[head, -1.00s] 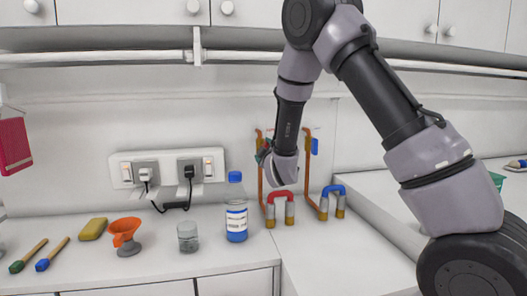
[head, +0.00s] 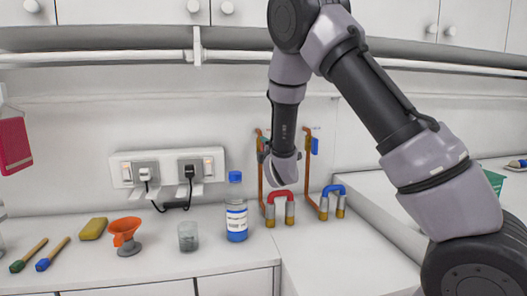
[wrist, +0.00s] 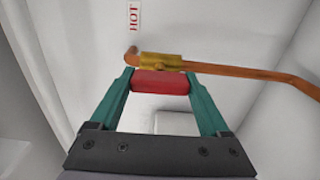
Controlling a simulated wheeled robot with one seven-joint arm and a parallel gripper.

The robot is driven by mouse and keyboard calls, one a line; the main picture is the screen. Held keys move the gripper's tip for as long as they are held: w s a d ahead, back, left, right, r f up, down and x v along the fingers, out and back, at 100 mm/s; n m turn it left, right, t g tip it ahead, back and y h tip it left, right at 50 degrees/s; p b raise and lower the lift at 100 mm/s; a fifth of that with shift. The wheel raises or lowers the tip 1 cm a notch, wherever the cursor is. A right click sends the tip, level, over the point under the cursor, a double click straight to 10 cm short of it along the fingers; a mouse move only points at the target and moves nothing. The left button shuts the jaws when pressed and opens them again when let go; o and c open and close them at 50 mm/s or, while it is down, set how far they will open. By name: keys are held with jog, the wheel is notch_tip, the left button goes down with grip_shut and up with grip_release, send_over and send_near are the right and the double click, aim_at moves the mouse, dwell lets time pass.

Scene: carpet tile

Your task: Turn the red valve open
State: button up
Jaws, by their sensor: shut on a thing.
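The red valve's handle (wrist: 160,82) shows in the wrist view as a short red bar between the teal fingers of my gripper (wrist: 161,77). The fingers are shut on its two ends. Just beyond it is the brass valve body (wrist: 158,61) on a copper pipe (wrist: 240,72) running across the picture. A red HOT label (wrist: 134,16) is on the wall above. In the head view my wrist covers the red valve, and only part of its copper pipe (head: 260,175) shows.
A blue valve handle (head: 315,146) is on the second pipe, just right of my wrist. Below are a red arch (head: 281,195) and a blue arch (head: 334,190) on metal stubs. A blue-capped bottle (head: 236,208) stands left, near a plugged socket strip (head: 168,166).

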dwell(0.3)
jog(key=o, duration=1.2)
jog(key=s, duration=0.3)
jog(key=s+d, duration=0.1)
jog(key=s, duration=0.3)
jog(key=s+d, duration=0.1)
jog(key=s, duration=0.2)
jog(key=shift+s, duration=0.35)
jog(key=s+d+r+m+g+h, duration=0.1)
jog(key=s+d+r+m+g, duration=0.2)
jog(key=d+m, duration=0.4)
jog(key=d+r+m+g, duration=0.2)
jog(key=d+r+m, duration=0.35)
jog(key=m, duration=0.25)
jog(key=s+d+r+m+g, duration=0.2)
jog(key=s+m, duration=0.1)
jog(key=s, duration=0.4)
jog(key=s+d+r+m+g, duration=0.1)
jog(key=s+d+m, duration=0.2)
jog(key=s, duration=0.5)
jog(key=s+d+r+m+g, duration=0.2)
jog(key=s+d+m, duration=0.1)
jog(key=s, duration=0.5)
jog(key=shift+s+d+r+m+g, duration=0.1)
jog(key=shift+d+r+m+g, duration=0.05)
jog(key=shift+r+m+g, duration=0.2)
